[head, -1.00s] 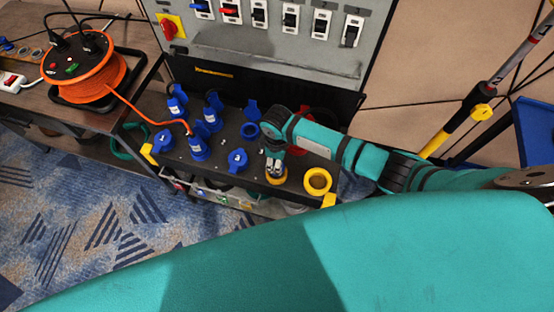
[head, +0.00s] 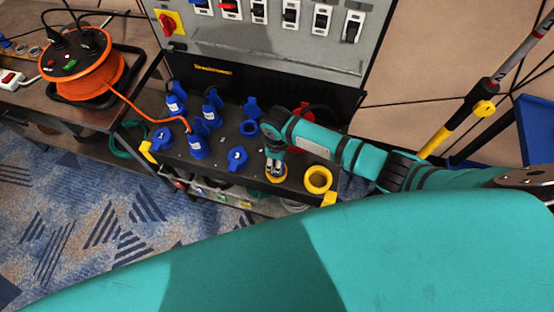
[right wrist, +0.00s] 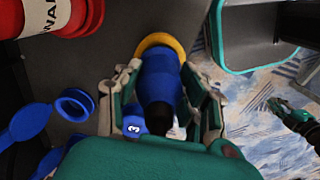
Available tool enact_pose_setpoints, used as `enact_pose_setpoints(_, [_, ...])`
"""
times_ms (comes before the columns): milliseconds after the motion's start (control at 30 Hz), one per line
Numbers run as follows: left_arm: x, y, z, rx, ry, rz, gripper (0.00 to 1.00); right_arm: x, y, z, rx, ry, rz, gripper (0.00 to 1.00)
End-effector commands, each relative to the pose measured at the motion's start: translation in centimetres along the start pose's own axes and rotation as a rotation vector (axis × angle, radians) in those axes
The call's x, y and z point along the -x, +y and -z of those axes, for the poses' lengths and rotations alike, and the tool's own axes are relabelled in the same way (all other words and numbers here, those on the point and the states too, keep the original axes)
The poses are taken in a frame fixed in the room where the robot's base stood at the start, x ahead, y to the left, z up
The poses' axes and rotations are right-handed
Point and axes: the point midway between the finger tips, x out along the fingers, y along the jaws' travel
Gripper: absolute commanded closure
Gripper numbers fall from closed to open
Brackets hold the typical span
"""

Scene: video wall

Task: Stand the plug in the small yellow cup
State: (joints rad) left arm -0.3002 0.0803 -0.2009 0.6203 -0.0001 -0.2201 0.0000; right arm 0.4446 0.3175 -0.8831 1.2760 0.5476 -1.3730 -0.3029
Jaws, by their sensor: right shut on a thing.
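My right gripper (head: 275,168) is shut on a blue plug (right wrist: 160,78) and points down at the black bench top.
Several blue plugs and sockets, including one marked 3 (head: 237,158), stand left. An orange cable reel (head: 83,74) is on the left table. A panel with switches (head: 275,35) rises behind.

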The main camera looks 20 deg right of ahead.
Motion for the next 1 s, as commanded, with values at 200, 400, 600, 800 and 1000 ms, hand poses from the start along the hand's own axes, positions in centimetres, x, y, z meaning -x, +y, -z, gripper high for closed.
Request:
enact_pose_setpoints(200, [-0.3,0.0,0.0,0.0,0.0,0.0,1.0,-0.46,0.0,0.01,0.0,0.0,0.0,0.99])
enact_pose_setpoints(400, [-0.52,-0.01,-0.01,0.0,0.001,0.0,1.0,-0.82,0.0,0.01,0.0,0.0,0.0,0.99])
enact_pose_setpoints(600, [-0.56,-0.01,-0.01,0.001,0.001,0.0,1.0,-0.91,0.0,0.01,0.0,0.0,0.0,0.99])
enact_pose_setpoints(800, [-0.56,-0.02,0.0,0.001,0.001,0.0,1.0,-0.91,0.0,0.02,0.0,0.0,0.0,0.42])
enact_pose_setpoints(1000, [-0.56,-0.02,-0.01,0.001,0.001,0.0,1.0,-0.91,0.0,0.01,0.0,0.0,0.0,0.33])
